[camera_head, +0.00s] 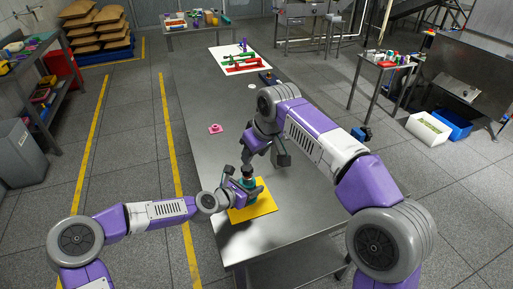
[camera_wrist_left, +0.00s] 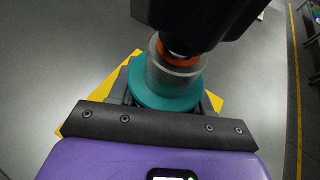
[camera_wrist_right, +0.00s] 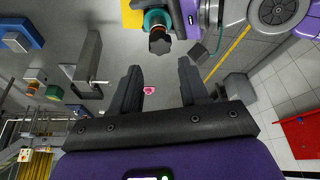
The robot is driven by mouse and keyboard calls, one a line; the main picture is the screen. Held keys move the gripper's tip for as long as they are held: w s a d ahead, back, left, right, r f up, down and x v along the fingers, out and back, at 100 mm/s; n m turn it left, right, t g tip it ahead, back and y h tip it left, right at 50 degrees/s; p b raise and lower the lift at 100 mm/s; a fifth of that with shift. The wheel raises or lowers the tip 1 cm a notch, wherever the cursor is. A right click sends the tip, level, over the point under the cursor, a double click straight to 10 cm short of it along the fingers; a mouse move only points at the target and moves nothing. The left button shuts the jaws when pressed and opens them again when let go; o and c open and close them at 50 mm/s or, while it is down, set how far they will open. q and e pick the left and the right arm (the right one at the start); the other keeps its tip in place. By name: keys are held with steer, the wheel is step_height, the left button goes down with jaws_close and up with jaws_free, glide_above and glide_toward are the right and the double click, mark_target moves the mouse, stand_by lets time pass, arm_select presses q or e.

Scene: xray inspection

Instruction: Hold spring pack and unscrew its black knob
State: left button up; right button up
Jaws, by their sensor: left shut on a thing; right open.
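The spring pack (camera_wrist_left: 170,85) has a teal round base, a clear grey cylinder and an orange ring. It stands on a yellow mat (camera_head: 263,207). Its black knob (camera_wrist_right: 160,43) shows in the right wrist view, where the teal body (camera_wrist_right: 155,17) is partly hidden behind it. My left gripper (camera_head: 240,188) is shut around the teal base, low over the mat. A large dark shape fills the top of the left wrist view and hides the pack's upper end. My right gripper (camera_wrist_right: 159,75) is open and empty, with the knob beyond its fingertips and apart from them.
A pink part (camera_head: 215,128) lies on the steel table (camera_head: 195,105). A grey bracket-like piece (camera_wrist_right: 88,65) shows left of the right fingers. A white sheet with red and green parts (camera_head: 240,62) lies at the table's far end. The table's left side is largely clear.

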mark_target(246, 168)
steer(key=x, duration=0.9)
steer(key=shift+w+f, duration=0.1)
steer(key=shift+f, duration=0.3)
steer(key=c, duration=0.6)
steer(key=o, duration=1)
steer(key=shift+c, duration=0.2)
steer(key=shift+o, duration=0.4)
steer(key=shift+a, duration=0.15)
steer(key=shift+a, duration=0.1)
